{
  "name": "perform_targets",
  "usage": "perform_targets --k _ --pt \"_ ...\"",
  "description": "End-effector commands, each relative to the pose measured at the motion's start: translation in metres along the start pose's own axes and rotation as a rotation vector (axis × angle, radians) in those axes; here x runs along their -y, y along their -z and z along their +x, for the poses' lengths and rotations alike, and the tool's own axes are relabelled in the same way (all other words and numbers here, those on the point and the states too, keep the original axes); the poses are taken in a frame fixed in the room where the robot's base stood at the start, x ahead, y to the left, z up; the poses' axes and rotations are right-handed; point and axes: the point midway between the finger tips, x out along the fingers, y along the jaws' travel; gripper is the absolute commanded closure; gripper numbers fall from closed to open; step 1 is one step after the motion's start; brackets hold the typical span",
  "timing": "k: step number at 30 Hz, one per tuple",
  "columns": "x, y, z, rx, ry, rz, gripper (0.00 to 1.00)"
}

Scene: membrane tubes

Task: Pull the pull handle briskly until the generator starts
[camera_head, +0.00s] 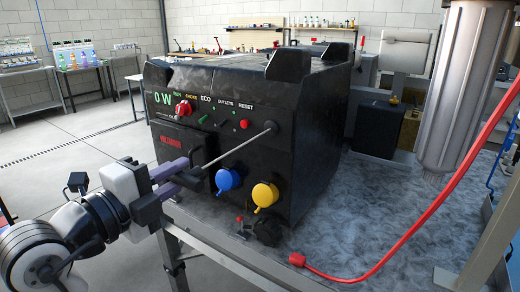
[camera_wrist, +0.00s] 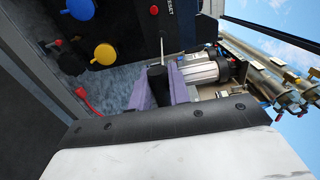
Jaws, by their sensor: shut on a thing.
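The black generator (camera_head: 240,90) stands on the worktop in the head view, its display reading 0 W. My gripper (camera_head: 188,175) is in front of its panel, with purple fingers shut on the black pull handle. In the wrist view the pull handle (camera_wrist: 158,86) sits between the fingers. The pull cord (camera_head: 238,147) runs taut from a hole near the panel's right edge to the handle, so the handle is held well away from the panel. A red knob (camera_head: 183,109) sits under the RUN and CHOKE labels.
Blue (camera_head: 228,179) and yellow (camera_head: 265,194) outlet covers stick out low on the panel. A red cable (camera_head: 400,250) lies on the grey worktop (camera_head: 345,225) at right, below a metallic cylinder (camera_head: 460,90). Open floor lies to the left.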

Motion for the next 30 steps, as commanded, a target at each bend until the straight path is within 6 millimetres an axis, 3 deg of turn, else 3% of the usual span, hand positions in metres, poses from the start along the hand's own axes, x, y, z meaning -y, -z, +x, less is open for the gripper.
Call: perform_targets --k 3,11,30 --pt "-0.001 0.0 -0.009 -0.002 -0.006 -0.003 1.0" --pt "-0.002 0.0 0.0 -0.006 -0.006 -0.003 1.0" --pt "-0.002 0.001 0.127 -0.005 -0.005 -0.004 1.0"
